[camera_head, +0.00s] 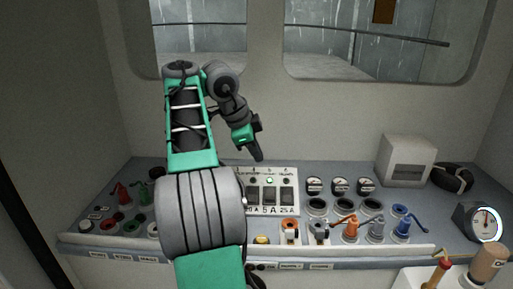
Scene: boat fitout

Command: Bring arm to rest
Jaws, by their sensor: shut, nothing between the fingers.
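My arm rises from the bottom of the head view and bends over at the top. My gripper (257,152) hangs from it, pointing down, in front of the wall just above the top of the white breaker panel (282,178). Its fingers are together and hold nothing. The gripper looks clear of the panel, though its exact distance from it is hard to tell. My arm hides the middle-left part of the console.
The grey console (446,240) carries red and green controls (122,195) at left, round gauges (340,186) and coloured levers (377,228) at right. A white box (406,160), a black coil (452,177) and a dial (486,223) stand further right. Windows are behind.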

